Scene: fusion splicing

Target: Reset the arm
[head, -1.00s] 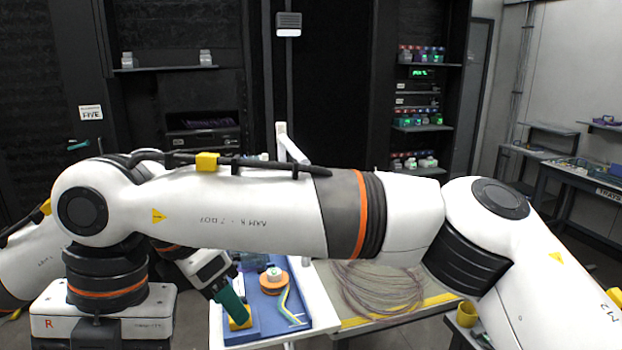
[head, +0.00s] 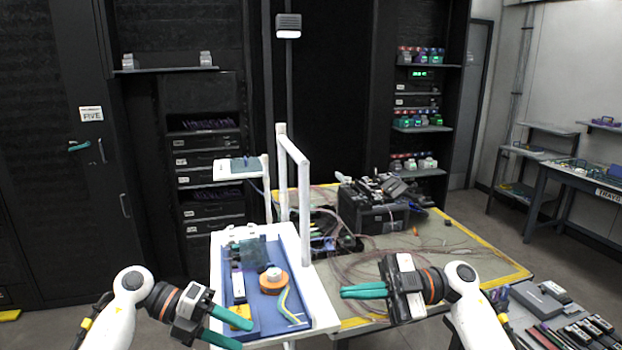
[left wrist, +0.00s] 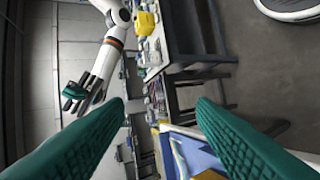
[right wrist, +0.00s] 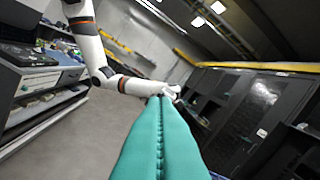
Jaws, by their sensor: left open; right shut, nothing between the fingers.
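My left gripper (head: 228,327) is at the lower left in the head view, in front of the white-framed blue tray. Its green fingers are spread wide and empty in the left wrist view (left wrist: 165,120). My right gripper (head: 364,291) is right of the tray, over the front part of the work table. Its green fingers are pressed together with nothing between them in the right wrist view (right wrist: 160,135). Both arms reach in from the lower corners, apart from each other.
The blue tray (head: 262,327) holds an orange spool (head: 273,282) and a yellow strip (head: 289,306). The work table (head: 470,262) carries cables and a black splicing case (head: 372,212). A lower right surface holds several tools.

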